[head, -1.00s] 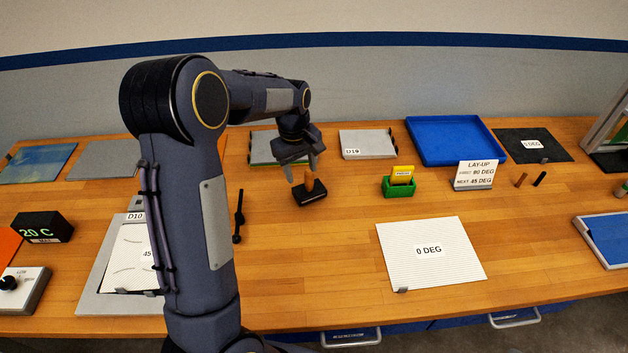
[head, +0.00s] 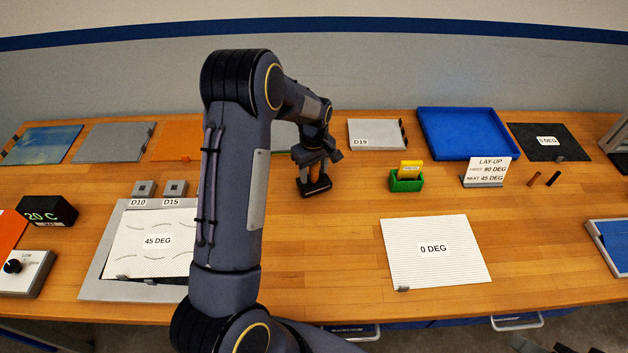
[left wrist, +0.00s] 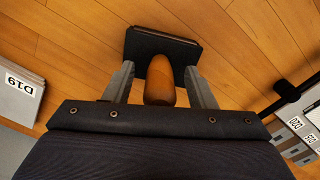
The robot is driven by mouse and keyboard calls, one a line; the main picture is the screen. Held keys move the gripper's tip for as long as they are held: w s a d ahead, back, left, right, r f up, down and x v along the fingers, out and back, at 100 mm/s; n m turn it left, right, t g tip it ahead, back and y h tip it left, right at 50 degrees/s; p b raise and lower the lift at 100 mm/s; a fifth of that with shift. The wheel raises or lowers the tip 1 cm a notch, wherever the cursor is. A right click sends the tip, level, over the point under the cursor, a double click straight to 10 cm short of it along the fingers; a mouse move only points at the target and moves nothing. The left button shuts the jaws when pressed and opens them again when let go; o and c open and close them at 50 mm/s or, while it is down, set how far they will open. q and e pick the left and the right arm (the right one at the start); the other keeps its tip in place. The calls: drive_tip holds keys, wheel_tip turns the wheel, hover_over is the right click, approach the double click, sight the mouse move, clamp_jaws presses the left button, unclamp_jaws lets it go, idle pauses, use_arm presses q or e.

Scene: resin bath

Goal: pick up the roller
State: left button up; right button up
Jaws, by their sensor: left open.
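The roller shows as a rounded orange-brown wooden handle (left wrist: 160,82) standing up from a black block-like base (left wrist: 161,48) in the left wrist view. In the head view the black base (head: 314,187) sits on the wooden bench, and the handle is mostly hidden by my gripper. My left gripper (head: 314,172) is over the base, pointing down. In the left wrist view its two grey fingers (left wrist: 160,88) stand on either side of the handle, with a gap showing on both sides. The jaws are open. My right gripper is not in view.
A green holder (head: 406,184) with a yellow card stands to the right, and a grey D19 plate (head: 376,135) lies behind. A black rod-like tool (left wrist: 288,92) lies near the base. A white 0 DEG sheet (head: 459,274) lies in front. Bench between is clear.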

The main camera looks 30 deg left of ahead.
use_arm(q)
clamp_jaws()
idle(0.3)
drive_tip(key=shift+r, duration=0.2)
drive_tip(key=shift+r, duration=0.3)
wheel_tip(320, 180, up, 2)
drive_tip(key=shift+r, duration=0.15)
drive_tip(key=s+a+r, duration=0.3)
drive_tip(key=s+r, duration=0.6)
drive_tip(key=s, duration=0.4)
drive_tip(key=shift+s+a+r, duration=0.25)
drive_tip(key=shift+a+r, duration=0.15)
